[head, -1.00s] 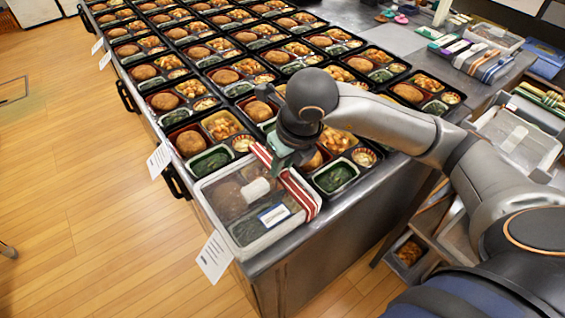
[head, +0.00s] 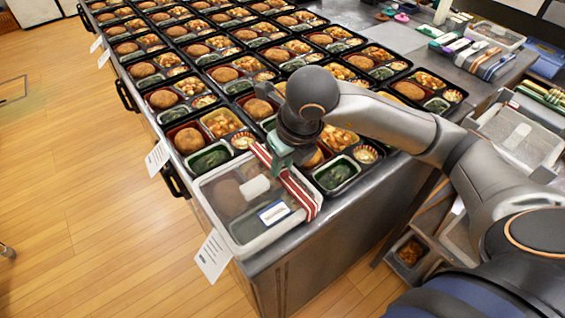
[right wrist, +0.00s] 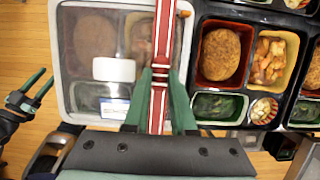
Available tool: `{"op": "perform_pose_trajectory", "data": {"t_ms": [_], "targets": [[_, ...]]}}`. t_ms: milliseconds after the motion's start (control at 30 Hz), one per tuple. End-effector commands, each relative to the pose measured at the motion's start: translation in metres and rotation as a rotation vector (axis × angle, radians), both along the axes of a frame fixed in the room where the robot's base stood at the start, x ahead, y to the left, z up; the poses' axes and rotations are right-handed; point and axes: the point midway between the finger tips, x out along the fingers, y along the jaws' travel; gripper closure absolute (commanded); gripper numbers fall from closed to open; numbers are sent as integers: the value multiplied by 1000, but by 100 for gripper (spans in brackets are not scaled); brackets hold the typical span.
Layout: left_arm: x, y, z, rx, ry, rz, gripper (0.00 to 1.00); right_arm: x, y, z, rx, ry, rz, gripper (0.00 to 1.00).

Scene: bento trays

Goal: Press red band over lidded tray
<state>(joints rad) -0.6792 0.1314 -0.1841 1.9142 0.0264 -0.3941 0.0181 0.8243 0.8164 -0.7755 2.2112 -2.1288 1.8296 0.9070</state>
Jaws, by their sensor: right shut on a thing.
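The lidded tray (head: 207,192) has a clear lid with a white label and sits at the near corner of the counter. It also shows in the right wrist view (right wrist: 68,62). The red band (head: 306,202), with white stripes, runs across the lid's right-hand side; in the right wrist view the band (right wrist: 166,40) passes between my green fingers. My right gripper (head: 284,160) is shut on the band, low over the lid. Whether the band touches the lid all along is unclear. My left gripper (right wrist: 42,78) shows only in the right wrist view, its fingers apart and empty.
Rows of open bento trays (head: 192,122) fill the counter behind and beside the lidded tray. A paper tag (head: 213,257) hangs at the counter's edge. Bins and shelves (head: 520,140) stand at the right. The wooden floor (head: 80,180) at the left is clear.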

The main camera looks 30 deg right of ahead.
Motion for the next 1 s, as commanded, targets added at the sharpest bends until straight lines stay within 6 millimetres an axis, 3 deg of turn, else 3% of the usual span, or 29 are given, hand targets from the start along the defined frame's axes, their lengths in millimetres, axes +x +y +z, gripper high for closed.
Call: {"op": "perform_pose_trajectory", "data": {"t_ms": [267, 300, 567, 800, 1000], "targets": [[0, 0, 0, 0, 0, 0, 50, 0, 0, 0, 0, 0, 0, 100], [0, 0, 0, 0, 0, 0, 50, 0, 0, 0, 0, 0, 0, 73], [0, 0, 0, 0, 0, 0, 50, 0, 0, 0, 0, 0, 0, 44], [0, 0, 0, 0, 0, 0, 50, 0, 0, 0, 1, 0, 1, 39], [0, 0, 0, 0, 0, 0, 50, 0, 1, 0, 2, 0, 2, 17]]}}
